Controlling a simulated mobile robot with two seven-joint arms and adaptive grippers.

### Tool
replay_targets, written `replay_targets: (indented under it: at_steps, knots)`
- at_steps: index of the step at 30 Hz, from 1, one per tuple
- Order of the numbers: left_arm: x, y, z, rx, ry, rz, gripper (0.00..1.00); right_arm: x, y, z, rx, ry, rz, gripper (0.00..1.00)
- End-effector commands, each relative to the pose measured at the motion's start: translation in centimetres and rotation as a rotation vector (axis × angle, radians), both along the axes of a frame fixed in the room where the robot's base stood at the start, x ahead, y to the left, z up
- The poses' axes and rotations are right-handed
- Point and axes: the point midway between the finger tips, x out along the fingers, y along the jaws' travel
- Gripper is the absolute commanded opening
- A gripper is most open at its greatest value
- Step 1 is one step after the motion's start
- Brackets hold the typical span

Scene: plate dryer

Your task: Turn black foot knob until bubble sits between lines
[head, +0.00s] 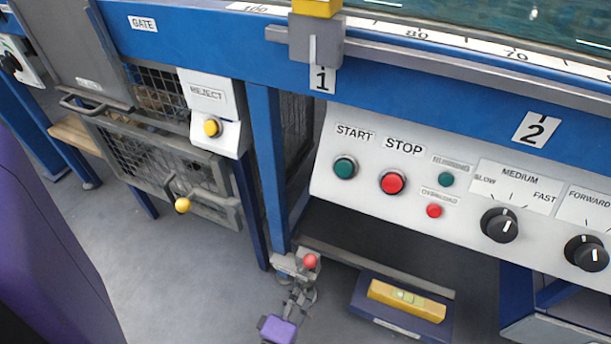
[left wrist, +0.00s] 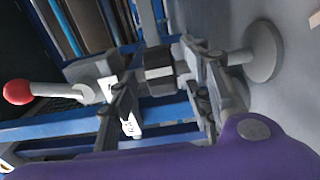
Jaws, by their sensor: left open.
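The black foot knob (left wrist: 158,72) shows in the left wrist view as a dark collar on the machine's foot, with a round grey foot pad (left wrist: 263,52) to its right. My left gripper (left wrist: 160,88) is open, with one finger on each side of the knob; I cannot tell whether they touch it. In the head view my left gripper (head: 298,284) is low at the blue leg, and the knob is hard to make out there. A yellow spirit level (head: 385,291) has a greenish vial (head: 408,297); its bubble and lines are too small to read. My right gripper is out of view.
A red ball lever (head: 311,261) stands close beside my left gripper; it also shows in the left wrist view (left wrist: 18,92). The level rests on a dark blue block (head: 378,318) to the right. The control panel (head: 345,199) overhangs above. Grey floor is clear to the left.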

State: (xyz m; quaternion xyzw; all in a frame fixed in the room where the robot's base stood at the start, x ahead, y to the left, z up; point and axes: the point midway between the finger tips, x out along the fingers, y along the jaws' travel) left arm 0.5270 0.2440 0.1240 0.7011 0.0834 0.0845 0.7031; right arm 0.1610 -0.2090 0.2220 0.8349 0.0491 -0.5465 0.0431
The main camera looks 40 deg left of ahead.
Motion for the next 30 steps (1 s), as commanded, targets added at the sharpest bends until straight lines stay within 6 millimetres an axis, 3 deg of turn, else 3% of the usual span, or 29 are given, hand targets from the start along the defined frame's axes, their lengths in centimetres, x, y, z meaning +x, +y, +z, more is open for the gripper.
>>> replay_targets:
  at_steps: [7,17,27,30]
  knots:
    - [2.8,0.7,0.0,0.002,0.000,-0.001,0.45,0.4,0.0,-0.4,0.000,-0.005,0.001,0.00]
    - [3.2,0.8,0.0,0.003,0.002,-0.001,0.45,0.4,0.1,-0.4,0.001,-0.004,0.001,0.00]
    - [3.1,0.8,0.0,0.003,0.002,-0.001,0.01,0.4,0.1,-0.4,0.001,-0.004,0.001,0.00]
    - [3.2,0.7,0.0,0.001,0.001,0.011,0.00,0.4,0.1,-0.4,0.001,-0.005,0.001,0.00]
